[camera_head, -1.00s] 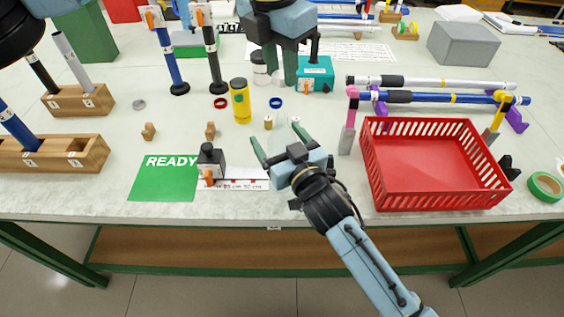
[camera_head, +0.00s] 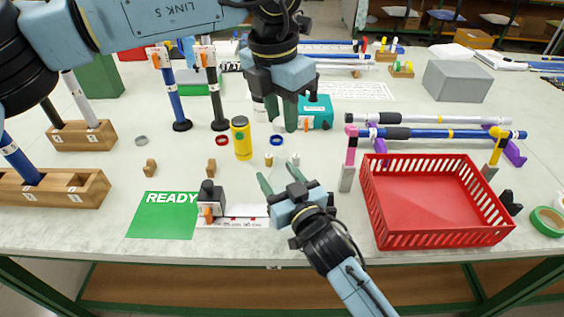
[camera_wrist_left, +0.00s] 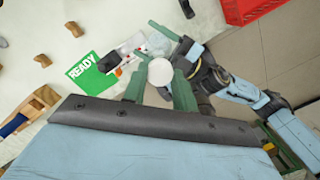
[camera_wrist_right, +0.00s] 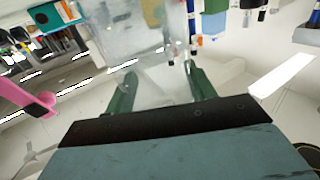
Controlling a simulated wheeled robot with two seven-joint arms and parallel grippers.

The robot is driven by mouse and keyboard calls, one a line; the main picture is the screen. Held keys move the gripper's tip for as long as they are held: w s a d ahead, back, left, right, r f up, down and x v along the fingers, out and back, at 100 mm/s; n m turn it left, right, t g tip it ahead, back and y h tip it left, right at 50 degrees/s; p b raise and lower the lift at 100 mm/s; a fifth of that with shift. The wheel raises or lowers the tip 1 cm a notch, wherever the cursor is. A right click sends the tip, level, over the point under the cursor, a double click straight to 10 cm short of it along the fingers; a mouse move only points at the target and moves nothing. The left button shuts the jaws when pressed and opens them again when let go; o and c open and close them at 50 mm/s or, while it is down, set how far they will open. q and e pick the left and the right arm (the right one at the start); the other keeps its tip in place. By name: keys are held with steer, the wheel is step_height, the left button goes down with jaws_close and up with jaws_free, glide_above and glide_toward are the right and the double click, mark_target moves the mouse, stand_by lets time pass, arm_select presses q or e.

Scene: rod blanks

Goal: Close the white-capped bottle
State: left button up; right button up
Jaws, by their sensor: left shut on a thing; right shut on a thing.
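My left gripper (camera_head: 284,122) is high above the table in the head view, pointing down. In the left wrist view its fingers are shut on a round white cap (camera_wrist_left: 160,72). My right gripper (camera_head: 279,177) is lower and nearer the table's front edge. In the right wrist view its fingers are shut on a clear, see-through bottle (camera_wrist_right: 138,45). The bottle is barely visible in the head view. The left gripper is above and beyond the right one. I cannot tell whether cap and bottle touch.
A red basket (camera_head: 368,205) stands at right, with rods on a rack behind it. A yellow bottle (camera_head: 241,138), a blue ring (camera_head: 276,141) and small fittings stand beyond the right gripper. A green READY mat (camera_head: 160,218) and a black-topped block (camera_head: 211,202) lie at left.

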mark_target(282, 154)
arm_select(q)
steer(key=shift+f, duration=1.95)
steer(key=shift+f, duration=0.1)
steer(key=shift+f, duration=0.8)
steer(key=shift+f, duration=0.55)
